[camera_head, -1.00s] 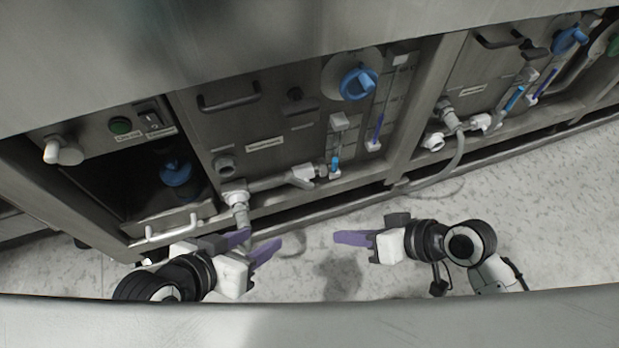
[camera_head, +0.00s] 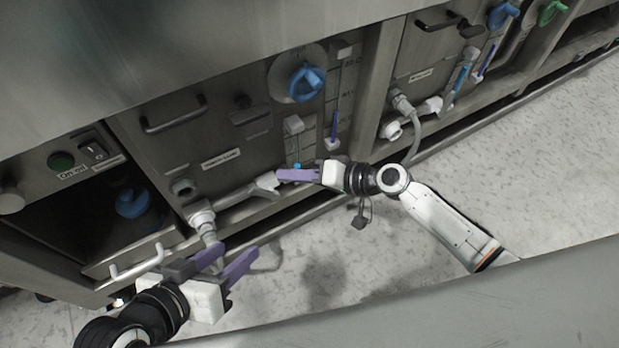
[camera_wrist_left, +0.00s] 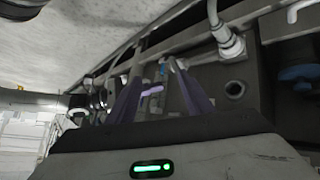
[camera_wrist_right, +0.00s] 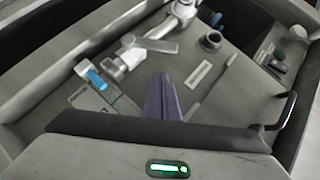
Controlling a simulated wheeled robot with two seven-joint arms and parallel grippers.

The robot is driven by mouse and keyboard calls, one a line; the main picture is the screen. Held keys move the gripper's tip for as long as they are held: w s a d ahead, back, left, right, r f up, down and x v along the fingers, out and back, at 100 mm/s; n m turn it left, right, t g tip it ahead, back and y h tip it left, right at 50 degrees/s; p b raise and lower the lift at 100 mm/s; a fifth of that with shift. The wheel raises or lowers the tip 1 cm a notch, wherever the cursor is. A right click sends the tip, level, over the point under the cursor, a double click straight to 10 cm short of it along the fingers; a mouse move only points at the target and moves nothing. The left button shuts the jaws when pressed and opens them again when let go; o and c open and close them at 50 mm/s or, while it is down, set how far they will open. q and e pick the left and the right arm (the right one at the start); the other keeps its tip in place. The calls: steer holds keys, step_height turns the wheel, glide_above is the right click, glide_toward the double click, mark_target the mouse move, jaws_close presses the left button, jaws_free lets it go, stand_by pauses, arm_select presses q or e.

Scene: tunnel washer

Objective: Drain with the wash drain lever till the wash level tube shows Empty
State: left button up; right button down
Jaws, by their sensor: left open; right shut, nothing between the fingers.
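The pale drain valve with its lever (camera_head: 265,186) sits on the pipe low on the middle panel. It also shows in the right wrist view (camera_wrist_right: 128,60), just beyond the fingers. My right gripper (camera_head: 280,175) is shut and empty, its purple fingertips close to the lever; I cannot tell whether they touch. The fingers also show in the right wrist view (camera_wrist_right: 162,88). A short tube with blue in it (camera_head: 295,145) and a longer tube with a blue column (camera_head: 335,115) stand on this panel; their marks are unreadable. My left gripper (camera_head: 230,256) is open and empty, below the pipe's left end.
A blue knob (camera_head: 305,83) and a bar handle (camera_head: 175,113) are higher on the middle panel. A similar panel with a hose (camera_head: 415,140) is to the right. An open bay with a white handle (camera_head: 137,265) is at left. The floor in front is clear.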

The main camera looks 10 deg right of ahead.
mark_target(264, 193)
arm_select(q)
steer(key=shift+w+d+r+t+h+b, duration=0.1)
steer(key=shift+d+r+t+h+b, duration=0.3)
steer(key=shift+r, duration=0.35)
arm_select(e)
steer(key=shift+s+a+f, duration=0.15)
steer(key=shift+a+f, duration=0.6)
steer(key=shift+a, duration=0.25)
steer(key=shift+s+a+f, duration=0.1)
steer(key=shift+a+f, duration=0.6)
steer(key=shift+a, duration=0.3)
